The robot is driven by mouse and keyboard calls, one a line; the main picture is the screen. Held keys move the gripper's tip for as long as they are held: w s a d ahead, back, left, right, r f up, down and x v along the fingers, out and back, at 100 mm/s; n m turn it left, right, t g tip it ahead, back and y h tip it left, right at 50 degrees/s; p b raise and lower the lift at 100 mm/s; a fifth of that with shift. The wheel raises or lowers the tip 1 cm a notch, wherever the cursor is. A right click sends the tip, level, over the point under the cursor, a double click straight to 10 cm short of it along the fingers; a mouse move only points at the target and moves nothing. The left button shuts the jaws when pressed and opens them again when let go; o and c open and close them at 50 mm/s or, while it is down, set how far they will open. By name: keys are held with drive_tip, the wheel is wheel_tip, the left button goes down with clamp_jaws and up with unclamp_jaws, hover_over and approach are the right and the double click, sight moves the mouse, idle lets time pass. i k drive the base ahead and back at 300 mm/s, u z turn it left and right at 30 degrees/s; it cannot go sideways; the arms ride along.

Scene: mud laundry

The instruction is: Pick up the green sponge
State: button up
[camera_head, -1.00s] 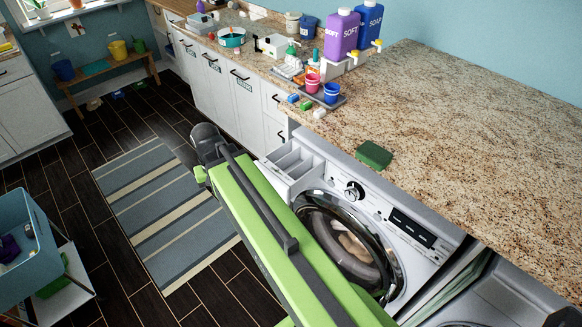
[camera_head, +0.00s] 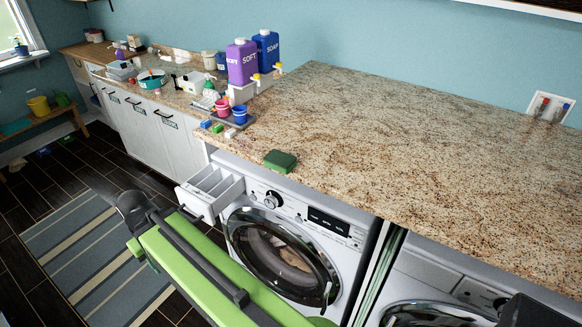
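The green sponge (camera_head: 280,161) lies flat on the granite countertop (camera_head: 390,150), near its front edge, above the washing machine. My green arm reaches up from the bottom of the view, in front of the washing machine. My gripper (camera_head: 135,212) is at the arm's far end, to the left of and below the sponge, over the floor and apart from the counter. Its fingers are too small and hidden to tell whether they are open or shut.
The washing machine's detergent drawer (camera_head: 208,192) is pulled out between my arm and the counter. Purple (camera_head: 241,62) and blue (camera_head: 266,48) jugs, cups (camera_head: 240,115) and small blocks stand left of the sponge. The counter right of the sponge is clear.

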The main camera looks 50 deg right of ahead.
sight(279, 161)
drive_tip(key=u, duration=0.85)
drive_tip(key=k, duration=0.55)
drive_tip(key=u, duration=0.95)
